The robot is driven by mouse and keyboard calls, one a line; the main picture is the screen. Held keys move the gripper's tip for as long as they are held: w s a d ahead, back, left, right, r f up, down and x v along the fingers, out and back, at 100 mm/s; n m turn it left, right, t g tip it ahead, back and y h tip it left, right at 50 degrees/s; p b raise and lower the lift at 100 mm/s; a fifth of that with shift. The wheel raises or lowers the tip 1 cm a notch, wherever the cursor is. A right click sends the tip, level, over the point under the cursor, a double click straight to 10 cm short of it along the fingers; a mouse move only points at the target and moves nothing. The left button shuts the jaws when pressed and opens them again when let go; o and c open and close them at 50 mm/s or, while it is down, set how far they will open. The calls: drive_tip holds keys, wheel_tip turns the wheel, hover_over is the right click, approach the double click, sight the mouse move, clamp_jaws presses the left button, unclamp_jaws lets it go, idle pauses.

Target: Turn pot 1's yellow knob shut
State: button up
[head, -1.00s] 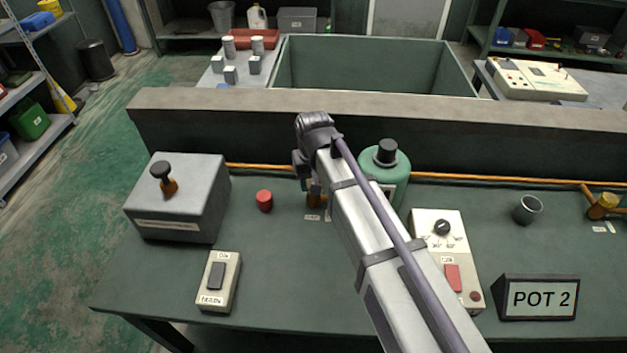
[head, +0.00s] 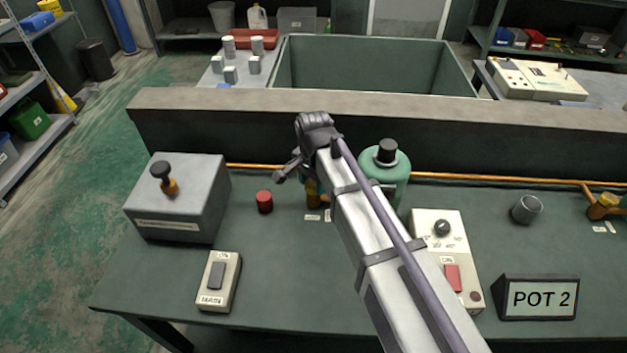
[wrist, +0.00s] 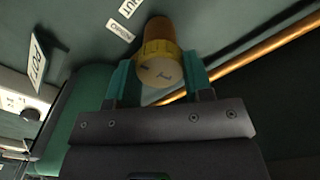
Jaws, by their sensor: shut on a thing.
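The yellow knob (wrist: 160,68) shows in the wrist view between my gripper's teal fingers, on top of a brownish valve body (wrist: 158,30). A dark mark shows on its pale end face. My gripper (wrist: 160,82) is shut on the knob, with one finger on each side. In the head view, my arm hides most of the valve; a bit of its orange-brown body (head: 313,198) shows left of the arm. Small white labels (wrist: 120,32) lie on the bench beside the valve. The knob's exact turn position cannot be told.
A green canister (head: 395,172) with a black cap stands right of my arm. A red knob (head: 264,202) and a grey box (head: 178,205) are to the left. A copper pipe (wrist: 272,40) runs past the valve. A control box (head: 455,225) and POT 2 sign (head: 538,298) are at right.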

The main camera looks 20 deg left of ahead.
sight(314, 183)
drive_tip(key=shift+m, duration=1)
drive_tip(key=o, duration=0.9)
wheel_tip(314, 183, up, 11)
drive_tip(key=p, duration=1.1)
drive_tip(key=shift+f, duration=0.15)
